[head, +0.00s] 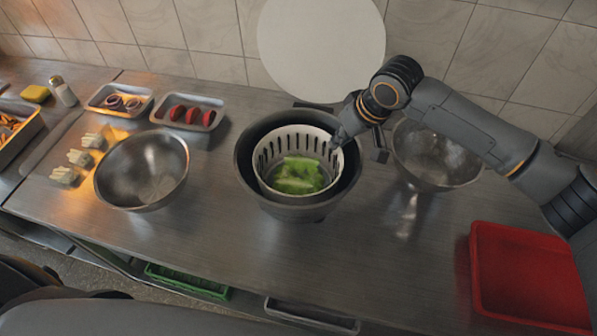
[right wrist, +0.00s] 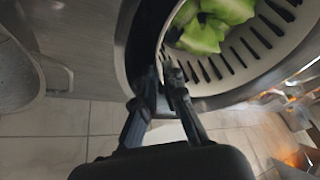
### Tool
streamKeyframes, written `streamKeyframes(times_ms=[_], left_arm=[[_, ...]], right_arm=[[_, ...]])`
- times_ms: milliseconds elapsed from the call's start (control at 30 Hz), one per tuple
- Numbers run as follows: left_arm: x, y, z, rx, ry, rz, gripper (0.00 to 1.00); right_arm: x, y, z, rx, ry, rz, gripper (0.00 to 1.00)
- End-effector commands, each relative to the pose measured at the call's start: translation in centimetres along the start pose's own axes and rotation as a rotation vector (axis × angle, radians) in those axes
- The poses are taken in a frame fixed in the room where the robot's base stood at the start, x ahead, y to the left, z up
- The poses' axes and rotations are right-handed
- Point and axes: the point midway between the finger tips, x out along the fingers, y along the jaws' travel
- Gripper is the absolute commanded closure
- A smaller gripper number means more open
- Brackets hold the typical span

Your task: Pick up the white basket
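The white basket (head: 262,161) has a slotted wall and sits inside a dark round bowl (head: 243,184), with green lettuce pieces (head: 298,176) in it. My right gripper (head: 338,141) is at the basket's right rim. In the right wrist view the fingers of my right gripper (right wrist: 163,78) are close together on either side of the rim of the white basket (right wrist: 240,70), one inside and one outside, and look shut on it. The fingers hide part of the rim. I cannot tell whether the basket is lifted off the bowl's floor. My left gripper is not in view.
A steel bowl (head: 142,172) stands left, another (head: 432,160) right, partly under my right arm. A red tray (head: 528,275) lies at the front right. A round white disc (head: 320,45) leans on the wall behind. The counter's front middle (head: 250,245) is clear.

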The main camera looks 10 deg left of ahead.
Motion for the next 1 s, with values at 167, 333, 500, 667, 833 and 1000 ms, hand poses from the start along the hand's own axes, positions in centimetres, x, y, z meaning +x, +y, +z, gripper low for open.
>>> streamKeyframes(times_ms=[167, 333, 500, 667, 833, 1000], left_arm=[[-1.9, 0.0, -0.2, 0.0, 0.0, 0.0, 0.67], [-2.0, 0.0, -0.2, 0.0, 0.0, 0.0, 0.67], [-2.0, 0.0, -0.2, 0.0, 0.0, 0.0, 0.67], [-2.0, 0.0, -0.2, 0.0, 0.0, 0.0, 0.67], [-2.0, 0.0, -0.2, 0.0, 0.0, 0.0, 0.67], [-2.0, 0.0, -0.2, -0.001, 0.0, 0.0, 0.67]], right_arm=[[2.3, 0.1, -0.3, 0.0, -0.004, 0.001, 0.91], [4.3, 0.1, -0.2, 0.0, -0.002, 0.0, 0.91], [4.6, 0.1, -0.2, -0.001, -0.001, 0.0, 0.91], [4.6, 0.1, -0.2, -0.001, -0.001, 0.0, 1.0], [4.6, 0.1, -0.2, -0.001, -0.001, 0.0, 1.0], [4.5, 0.1, -0.3, -0.001, 0.001, 0.0, 1.0]])
